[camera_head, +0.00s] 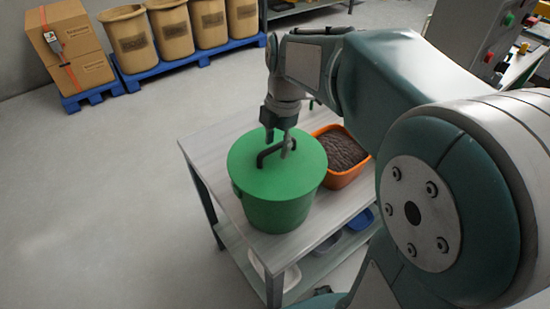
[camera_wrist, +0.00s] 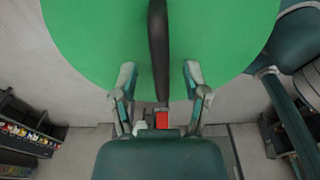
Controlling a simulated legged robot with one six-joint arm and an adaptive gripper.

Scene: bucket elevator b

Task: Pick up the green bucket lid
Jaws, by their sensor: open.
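The green bucket lid (camera_head: 262,174) sits on the green bucket (camera_head: 275,212), which stands on the table (camera_head: 205,142). The lid has a dark arched handle (camera_head: 273,153) across its top. In the wrist view the lid (camera_wrist: 90,35) fills the upper middle, and the handle (camera_wrist: 158,50) runs up and down through it. My gripper (camera_head: 280,148) is over the lid at the handle. In the wrist view my gripper (camera_wrist: 158,72) is open, with one finger on each side of the handle and visible gaps to both. I cannot tell how high the fingertips are above the lid.
An orange bin (camera_head: 345,177) of dark granular material stands just right of the bucket. A lower shelf (camera_head: 235,262) holds containers. Blue pallets (camera_head: 185,62) with sacks and cardboard boxes (camera_head: 70,45) stand behind. The floor at the left is clear.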

